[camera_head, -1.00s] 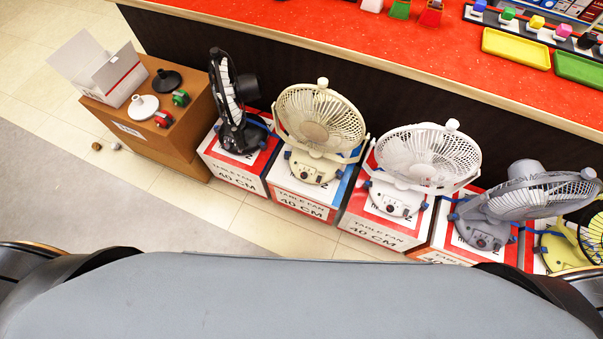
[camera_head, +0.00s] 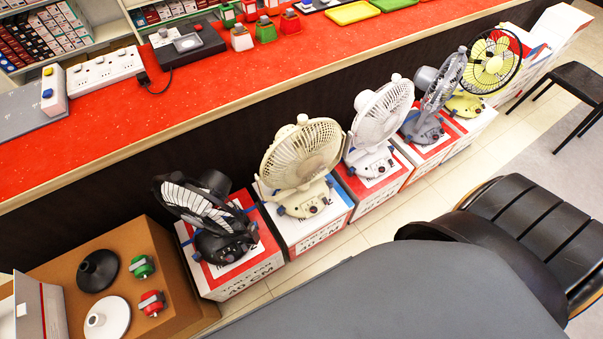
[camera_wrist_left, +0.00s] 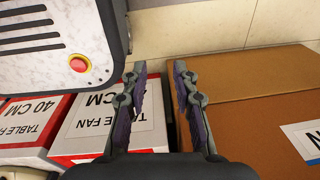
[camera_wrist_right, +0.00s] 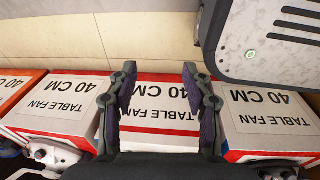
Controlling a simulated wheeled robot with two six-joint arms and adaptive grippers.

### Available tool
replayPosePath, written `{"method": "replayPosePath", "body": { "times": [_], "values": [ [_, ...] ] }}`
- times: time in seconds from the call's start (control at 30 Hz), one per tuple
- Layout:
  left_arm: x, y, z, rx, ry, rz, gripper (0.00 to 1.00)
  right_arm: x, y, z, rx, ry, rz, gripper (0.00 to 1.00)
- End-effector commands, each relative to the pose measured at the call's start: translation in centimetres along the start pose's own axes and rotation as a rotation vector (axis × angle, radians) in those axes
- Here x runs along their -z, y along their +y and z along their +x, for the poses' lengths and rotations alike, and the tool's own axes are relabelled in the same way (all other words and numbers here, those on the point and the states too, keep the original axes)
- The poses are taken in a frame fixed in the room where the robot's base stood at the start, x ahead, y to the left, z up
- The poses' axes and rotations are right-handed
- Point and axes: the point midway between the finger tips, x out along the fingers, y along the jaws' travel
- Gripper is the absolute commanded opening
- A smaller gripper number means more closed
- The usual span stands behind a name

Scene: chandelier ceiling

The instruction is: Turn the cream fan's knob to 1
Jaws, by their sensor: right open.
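The cream fan (camera_head: 302,155) stands upright in the head view on a white and red box (camera_head: 318,229), between a black fan (camera_head: 205,215) and a white fan (camera_head: 380,115). Its cream base (camera_head: 304,200) faces me, with a small dark knob on its front; the knob's setting is too small to read. My left gripper (camera_wrist_left: 158,75) is open and empty in the left wrist view, above boxes and floor. My right gripper (camera_wrist_right: 160,75) is open and empty in the right wrist view, in front of the fan boxes. Neither gripper shows in the head view.
A grey fan (camera_head: 436,92) and a yellow fan (camera_head: 490,65) stand farther along the row. A brown carton (camera_head: 175,312) with lamp parts is at lower left. The red counter (camera_head: 225,90) runs behind the fans. A black stool (camera_head: 575,80) stands at right, beside open floor.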

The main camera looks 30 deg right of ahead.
Motion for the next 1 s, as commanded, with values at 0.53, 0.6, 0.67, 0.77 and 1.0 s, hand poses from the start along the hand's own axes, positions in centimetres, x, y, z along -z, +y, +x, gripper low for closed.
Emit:
{"method": "replayPosePath", "body": {
  "times": [0.53,0.6,0.67,0.77,1.0],
  "values": [
    [7.5,0.4,14.1,0.008,0.044,0.000,0.28,29.2,0.2,-5.3,-0.073,0.318,-0.338,0.54],
    [7.8,0.4,14.3,0.008,0.044,0.000,0.28,30.0,0.1,-6.8,-0.079,0.332,-0.357,0.54],
    [8.0,0.4,14.2,0.008,0.045,0.000,0.28,30.3,0.1,-7.6,-0.082,0.338,-0.367,0.54],
    [8.1,0.4,14.0,0.008,0.045,0.001,0.28,30.5,0.1,-8.1,-0.083,0.340,-0.371,0.54],
    [9.8,0.4,14.1,0.008,0.055,0.001,0.28,31.4,0.1,-5.2,-0.083,0.340,-0.368,0.54]
  ]
}}
